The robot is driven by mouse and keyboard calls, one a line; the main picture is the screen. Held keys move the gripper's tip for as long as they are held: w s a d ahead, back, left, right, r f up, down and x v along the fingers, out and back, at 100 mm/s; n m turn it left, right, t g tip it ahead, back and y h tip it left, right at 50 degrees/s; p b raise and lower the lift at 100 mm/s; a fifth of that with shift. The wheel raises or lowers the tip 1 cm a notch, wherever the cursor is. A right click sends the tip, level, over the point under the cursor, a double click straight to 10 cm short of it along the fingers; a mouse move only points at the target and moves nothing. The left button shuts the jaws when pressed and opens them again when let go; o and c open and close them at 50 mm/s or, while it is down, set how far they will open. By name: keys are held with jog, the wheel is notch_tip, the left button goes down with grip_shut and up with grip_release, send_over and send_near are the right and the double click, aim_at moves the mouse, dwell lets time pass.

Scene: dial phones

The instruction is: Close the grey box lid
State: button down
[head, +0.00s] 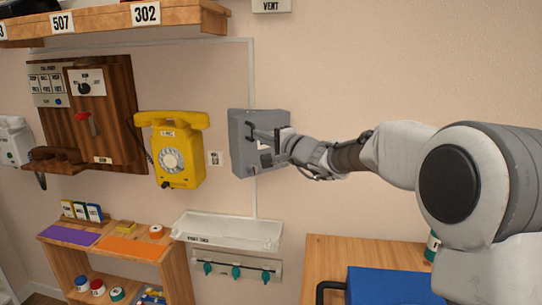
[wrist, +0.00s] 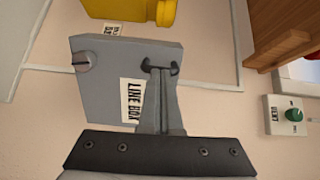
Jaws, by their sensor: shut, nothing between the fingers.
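The grey box (head: 240,158) is mounted on the wall, right of the yellow phone. In the wrist view its grey lid (wrist: 100,75) fills the middle, with a "LINE BOX" label (wrist: 131,102) and a round slotted fastener (wrist: 83,62). The lid looks shut or nearly shut; I cannot tell whether it sits fully flush. My gripper (head: 275,140) is in front of the box's face, reaching in from the right. In the wrist view my gripper (wrist: 160,70) has its fingers together, with the tips over the lid near one edge. Contact is not clear. The fingers hide part of the lid.
A yellow dial phone (head: 183,155) hangs left of the box. A white tray (head: 228,232) and a rail with teal knobs (head: 235,267) are below. A wooden shelf (head: 115,22) is above left. Bare wall lies to the right above my arm.

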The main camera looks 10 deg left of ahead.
aim_at(239, 134)
jog(key=shift+m+t+h, duration=0.5)
jog(key=shift+t+h, duration=0.1)
jog(key=shift+h, duration=0.1)
jog(key=a+b, duration=0.2)
jog(key=w+a+b, duration=0.1)
jog(key=a+b, duration=0.3)
jog(key=shift+w+a+f, duration=0.15)
jog(key=shift+w+f, duration=0.05)
jog(key=shift+w, duration=0.2)
jog(key=s+a+p+x, duration=0.1)
jog(key=p+x, duration=0.1)
jog(key=x, duration=0.6)
jog(key=shift+a+r, duration=0.3)
jog(key=shift+a, duration=0.1)
jog(key=shift+d, duration=0.1)
